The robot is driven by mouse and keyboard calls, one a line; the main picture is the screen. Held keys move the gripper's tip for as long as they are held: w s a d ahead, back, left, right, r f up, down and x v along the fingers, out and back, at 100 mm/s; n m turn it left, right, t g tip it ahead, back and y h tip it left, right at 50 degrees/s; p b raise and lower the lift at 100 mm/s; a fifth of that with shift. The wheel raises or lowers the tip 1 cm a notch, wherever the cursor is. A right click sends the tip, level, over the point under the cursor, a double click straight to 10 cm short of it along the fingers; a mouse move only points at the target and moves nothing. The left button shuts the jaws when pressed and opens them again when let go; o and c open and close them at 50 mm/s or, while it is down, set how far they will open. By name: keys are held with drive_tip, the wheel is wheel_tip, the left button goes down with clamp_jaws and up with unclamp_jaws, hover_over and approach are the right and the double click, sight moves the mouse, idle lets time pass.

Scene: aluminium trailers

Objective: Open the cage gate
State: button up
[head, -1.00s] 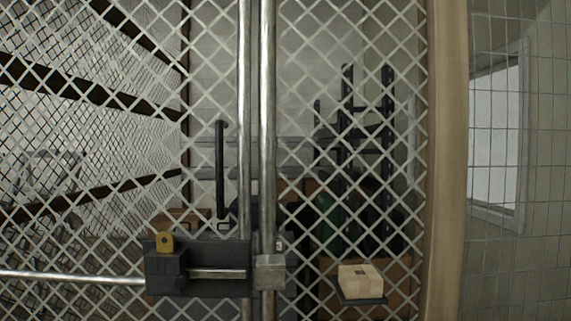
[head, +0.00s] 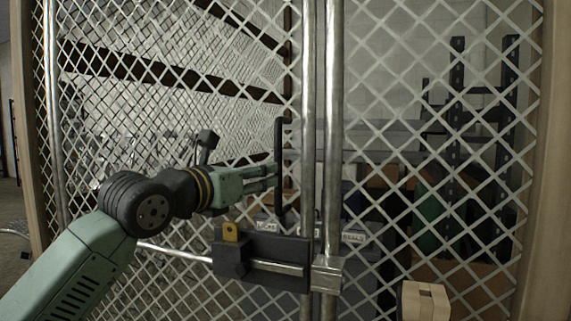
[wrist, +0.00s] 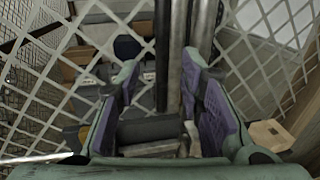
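The cage gate (head: 180,130) is a wire-mesh panel with a metal edge post (head: 308,100), which stands close beside a second upright post (head: 333,100). The gate looks closed. A black vertical handle (head: 279,150) is on the gate left of the posts. Below it is a dark latch box (head: 233,262) with a yellow tab (head: 231,232) and a metal bolt (head: 278,267) pointing to a keeper (head: 327,275). I cannot tell whether the bolt sits in the keeper. My gripper (head: 272,180) is at the handle's height. In the wrist view its purple-padded fingers (wrist: 165,112) are open, with the handle seen between them; contact is unclear.
Behind the mesh stand dark shelf uprights (head: 457,120) and several boxes and bins. A small tan box (head: 425,300) is low on the right, near the mesh. A wooden frame post (head: 548,200) is at the right edge. Some open floor (head: 15,255) shows at far left.

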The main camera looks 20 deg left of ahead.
drive_tip(key=shift+p+x, duration=1.25)
drive_tip(key=shift+x, duration=2.45)
drive_tip(key=shift+d, duration=0.15)
drive_tip(key=shift+c, duration=0.4)
clamp_jaws()
